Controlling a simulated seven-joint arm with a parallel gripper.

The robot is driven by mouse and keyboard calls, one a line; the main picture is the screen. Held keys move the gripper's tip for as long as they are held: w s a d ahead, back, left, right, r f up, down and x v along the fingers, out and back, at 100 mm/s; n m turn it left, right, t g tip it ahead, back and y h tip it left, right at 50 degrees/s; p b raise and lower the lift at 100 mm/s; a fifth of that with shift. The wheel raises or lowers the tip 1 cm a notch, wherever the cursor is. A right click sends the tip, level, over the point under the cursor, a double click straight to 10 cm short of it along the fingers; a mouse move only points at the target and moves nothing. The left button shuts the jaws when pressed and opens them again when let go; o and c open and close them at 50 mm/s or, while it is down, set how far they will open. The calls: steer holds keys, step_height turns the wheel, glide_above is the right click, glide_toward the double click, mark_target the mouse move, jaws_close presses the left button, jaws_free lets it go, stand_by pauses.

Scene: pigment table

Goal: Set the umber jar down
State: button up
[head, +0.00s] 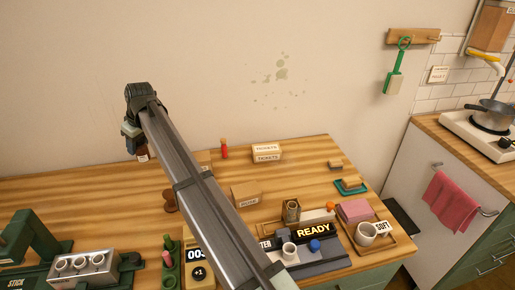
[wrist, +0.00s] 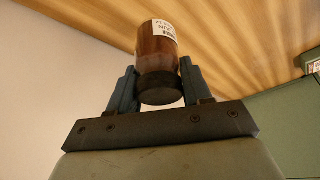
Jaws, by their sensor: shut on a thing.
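The umber jar (wrist: 158,48) is a brown cylinder with a dark lid and a white label, which reads upside down in the wrist view. My gripper (wrist: 159,72) is shut on it at the lid end, one blue finger on each side. In the head view the jar (head: 143,156) shows only partly, below my gripper (head: 134,147), near the back left of the wooden table (head: 85,190). My own arm covers part of the view there. I cannot tell whether the jar's base touches the table.
A small red bottle (head: 224,149) and ticket boxes (head: 267,153) stand right of my arm at the back. A cardboard box (head: 246,194) is nearer the middle. A READY display (head: 313,230) and cups are at the front right. The left back of the table is clear.

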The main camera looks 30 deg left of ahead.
steer(key=w+d+m, duration=0.1)
steer(key=w+d, duration=0.3)
steer(key=w, duration=0.4)
steer(key=w+d+m, duration=0.1)
steer(key=w+d, duration=0.2)
steer(key=w, duration=0.5)
steer(key=w+d+m+t, duration=0.2)
steer(key=w+d+m, duration=0.2)
steer(key=w+d, duration=2.65)
steer(key=s+f+n, duration=0.1)
steer(key=f, duration=0.2)
steer(key=s+f+n+g, duration=0.1)
steer(key=f+n, duration=0.1)
steer(key=f, duration=0.1)
steer(key=s+f+n, duration=0.1)
steer(key=f, duration=0.2)
steer(key=shift+s+f+n+g, duration=0.15)
steer(key=shift+f+n+g, duration=0.15)
steer(key=shift+f+n, duration=0.1)
steer(key=shift+f, duration=0.1)
steer(key=o, duration=1.1)
